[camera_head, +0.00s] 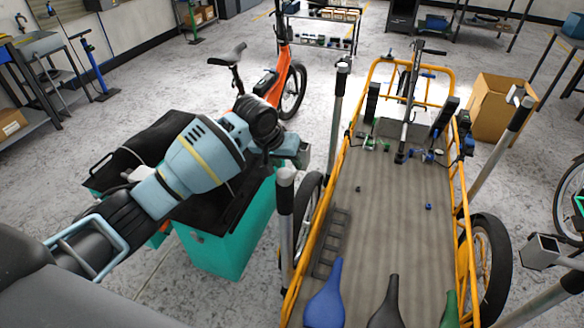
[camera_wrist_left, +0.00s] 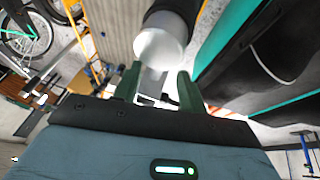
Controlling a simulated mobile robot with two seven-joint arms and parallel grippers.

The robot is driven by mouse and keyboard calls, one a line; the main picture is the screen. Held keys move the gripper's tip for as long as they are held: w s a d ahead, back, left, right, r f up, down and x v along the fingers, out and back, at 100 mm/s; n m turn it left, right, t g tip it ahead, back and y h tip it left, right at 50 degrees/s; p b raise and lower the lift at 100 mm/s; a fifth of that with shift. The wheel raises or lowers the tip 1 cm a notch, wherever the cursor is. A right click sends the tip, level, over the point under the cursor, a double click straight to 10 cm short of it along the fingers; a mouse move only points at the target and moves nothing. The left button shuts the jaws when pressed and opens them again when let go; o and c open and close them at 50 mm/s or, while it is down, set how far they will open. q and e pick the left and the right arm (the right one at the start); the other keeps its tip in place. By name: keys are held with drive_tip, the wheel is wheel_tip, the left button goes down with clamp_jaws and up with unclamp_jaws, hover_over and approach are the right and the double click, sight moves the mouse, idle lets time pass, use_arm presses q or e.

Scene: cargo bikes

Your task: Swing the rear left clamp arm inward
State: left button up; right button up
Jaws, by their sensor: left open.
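A silver post with a black sleeve and a pale round cap (camera_head: 285,178) stands at the left side of the yellow-framed cargo bike (camera_head: 300,270). I take it as the rear left clamp arm, but cannot be sure. My left gripper (camera_head: 303,154) is open beside and just above its cap in the head view. In the left wrist view, the pale cap (camera_wrist_left: 160,46) and black sleeve lie ahead, near the open green fingers (camera_wrist_left: 157,82). I cannot tell whether they touch. Nothing is held. My right gripper is not in view.
A teal bin (camera_head: 215,250) with a black cover stands under my left arm. Similar silver posts stand at the far left (camera_head: 336,105) and far right (camera_head: 495,155) of the bike. A cardboard box (camera_head: 500,105) stands beyond.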

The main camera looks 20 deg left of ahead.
sight(292, 171)
use_arm(q)
drive_tip(key=shift+b+x, duration=0.3)
drive_tip(key=shift+x, duration=1.6)
drive_tip(key=shift+c, duration=0.2)
clamp_jaws()
